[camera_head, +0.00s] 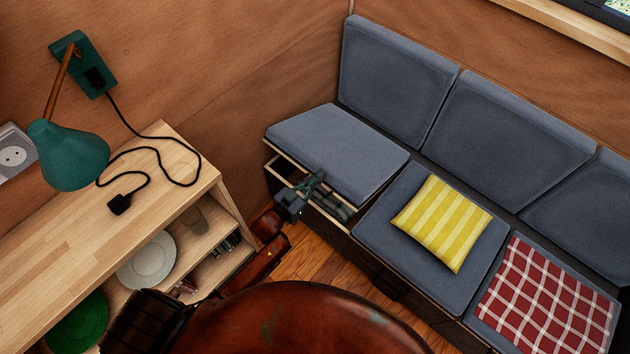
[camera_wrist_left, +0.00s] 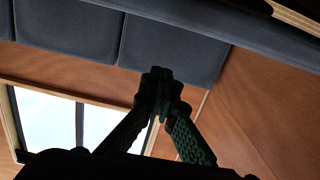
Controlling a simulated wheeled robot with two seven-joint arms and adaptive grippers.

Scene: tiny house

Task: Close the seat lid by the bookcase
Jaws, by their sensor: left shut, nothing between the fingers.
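The seat lid (camera_head: 338,148) by the bookcase is the leftmost seat of the bench, topped with a grey-blue cushion. It is raised at the front, and an open gap shows the pale-edged storage box (camera_head: 348,212) under it. My left gripper (camera_head: 318,179) is shut and empty at the lid's front edge, its fingertips overlapping the edge in the head view. Whether they touch it I cannot tell. In the left wrist view the closed fingers (camera_wrist_left: 160,76) point toward the grey back cushions (camera_wrist_left: 172,48). My right gripper is not in view.
The low wooden bookcase (camera_head: 110,220) stands at left, with a teal lamp (camera_head: 68,155), a black cable and plates on its shelves. A yellow striped pillow (camera_head: 442,223) and a red checked cloth (camera_head: 550,298) lie on the other seats. A narrow strip of floor (camera_head: 335,268) is clear.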

